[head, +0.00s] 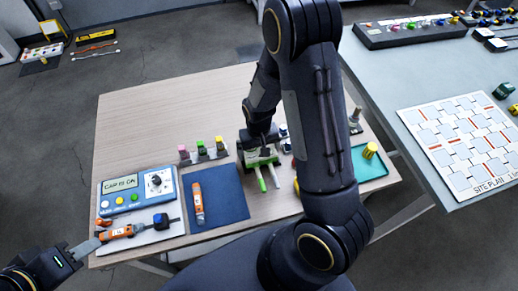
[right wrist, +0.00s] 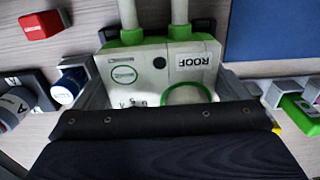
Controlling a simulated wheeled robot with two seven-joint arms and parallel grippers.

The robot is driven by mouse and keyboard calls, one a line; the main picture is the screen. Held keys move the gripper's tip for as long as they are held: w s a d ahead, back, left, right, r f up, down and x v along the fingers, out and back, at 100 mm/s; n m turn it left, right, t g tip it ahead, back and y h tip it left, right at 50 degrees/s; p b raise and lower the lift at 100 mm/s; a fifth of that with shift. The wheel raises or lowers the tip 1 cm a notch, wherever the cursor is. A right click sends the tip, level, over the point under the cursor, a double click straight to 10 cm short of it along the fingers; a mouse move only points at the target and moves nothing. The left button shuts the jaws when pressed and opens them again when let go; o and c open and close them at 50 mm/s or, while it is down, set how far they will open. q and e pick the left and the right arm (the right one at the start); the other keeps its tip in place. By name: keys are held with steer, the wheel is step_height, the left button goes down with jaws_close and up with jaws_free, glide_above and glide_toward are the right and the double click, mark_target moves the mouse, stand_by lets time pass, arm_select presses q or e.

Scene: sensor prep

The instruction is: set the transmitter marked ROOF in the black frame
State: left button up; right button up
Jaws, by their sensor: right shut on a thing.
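The transmitter marked ROOF (right wrist: 150,75) is a white and green box with two pale rods; its label reads clearly in the right wrist view. In the head view its green and white body (head: 262,160) shows below my right gripper (head: 262,143), with the rods pointing toward the front of the wooden table. My right gripper (right wrist: 155,95) is shut on it, one finger on each side. My left gripper (head: 88,246) is low at the left, by the table's front left corner; its jaw gap is unclear. I cannot make out the black frame for certain; my right arm hides part of the table.
A dark blue mat (head: 232,209) carries an orange tester (head: 198,203). Left of it are a blue meter (head: 140,193) and a white tray (head: 160,234). A rack (head: 203,156) holds coloured plugs. A teal tray (head: 371,170) lies right of my arm. The table's back left is clear.

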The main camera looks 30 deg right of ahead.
steer(key=shift+f+b, duration=0.45)
steer(key=shift+s+f, duration=0.1)
steer(key=shift+s, duration=0.05)
stand_by(0.3)
steer(key=o, duration=0.8)
steer(key=shift+o, duration=0.2)
steer(key=shift+f, duration=0.1)
steer(key=shift+s, duration=0.1)
steer(key=shift+r, duration=0.25)
steer(key=shift+r, duration=0.1)
steer(key=shift+w+r+p, duration=0.2)
steer(key=shift+r+p, duration=0.15)
steer(key=shift+r, duration=0.15)
